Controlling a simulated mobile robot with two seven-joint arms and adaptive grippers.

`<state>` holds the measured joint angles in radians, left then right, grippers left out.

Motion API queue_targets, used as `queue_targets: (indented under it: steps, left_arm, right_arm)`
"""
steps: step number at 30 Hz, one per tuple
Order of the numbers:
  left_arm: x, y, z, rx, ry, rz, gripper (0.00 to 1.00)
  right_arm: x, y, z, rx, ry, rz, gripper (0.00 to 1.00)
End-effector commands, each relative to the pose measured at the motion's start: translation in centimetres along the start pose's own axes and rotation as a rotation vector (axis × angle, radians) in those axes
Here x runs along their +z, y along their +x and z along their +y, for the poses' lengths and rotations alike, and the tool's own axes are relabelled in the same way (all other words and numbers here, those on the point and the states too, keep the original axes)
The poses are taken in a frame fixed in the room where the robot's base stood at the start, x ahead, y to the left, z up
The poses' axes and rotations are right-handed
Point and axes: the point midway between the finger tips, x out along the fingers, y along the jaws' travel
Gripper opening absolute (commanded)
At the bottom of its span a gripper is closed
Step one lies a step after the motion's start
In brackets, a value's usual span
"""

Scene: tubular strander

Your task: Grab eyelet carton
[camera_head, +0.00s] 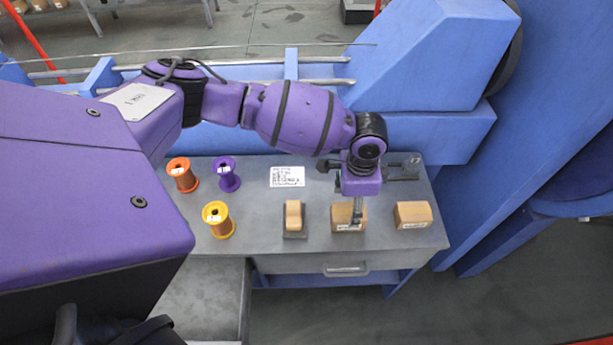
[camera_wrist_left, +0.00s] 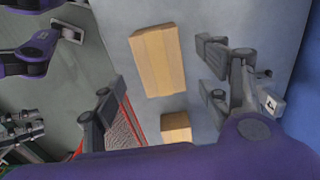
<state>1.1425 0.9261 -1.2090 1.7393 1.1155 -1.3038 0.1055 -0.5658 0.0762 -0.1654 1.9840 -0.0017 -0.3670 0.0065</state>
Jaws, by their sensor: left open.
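Three tan, box-like items stand in a row on the grey bench top. One is a middle carton (camera_head: 341,215) with a white label, another a right carton (camera_head: 412,214), also labelled. The label text is too small to read, so I cannot tell which is the eyelet carton. My left gripper (camera_head: 356,218) points down over the middle carton and partly covers it. In the left wrist view, a larger tan carton (camera_wrist_left: 158,60) lies ahead, between the lines of the open, empty fingers (camera_wrist_left: 165,95). A smaller tan box (camera_wrist_left: 175,127) shows nearer the palm.
A tan block on a dark base (camera_head: 293,218) stands left of the cartons. Orange (camera_head: 182,175), purple (camera_head: 227,174) and yellow (camera_head: 218,220) spools stand further left. A white printed sheet (camera_head: 287,177) lies behind. Blue machinery (camera_head: 430,60) rises behind the bench. A drawer handle (camera_head: 346,269) projects in front.

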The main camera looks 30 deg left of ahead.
Motion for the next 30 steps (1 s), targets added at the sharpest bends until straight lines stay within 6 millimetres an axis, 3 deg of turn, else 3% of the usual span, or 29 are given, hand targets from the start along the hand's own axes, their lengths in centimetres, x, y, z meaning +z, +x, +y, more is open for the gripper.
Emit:
queue_targets:
  steps: [5, 10, 20, 30]
  left_arm:
    - [0.1, 2.4, -0.1, -0.002, 0.0, -0.002, 0.69]
    - [0.1, 4.9, -0.1, 0.0, -0.001, 0.0, 0.69]
    - [0.1, 5.6, -0.1, -0.002, 0.0, 0.001, 0.69]
    - [0.1, 5.6, -0.1, -0.002, 0.0, 0.001, 0.24]
  right_arm:
    - [1.8, -0.6, 0.7, 0.011, -0.004, -0.032, 0.4]
    - [2.0, -0.6, 0.8, 0.011, -0.007, -0.036, 0.4]
    - [1.3, -0.3, 0.6, 0.008, -0.007, -0.02, 0.4]
    - [1.1, -0.3, 0.4, 0.008, 0.002, -0.018, 0.4]
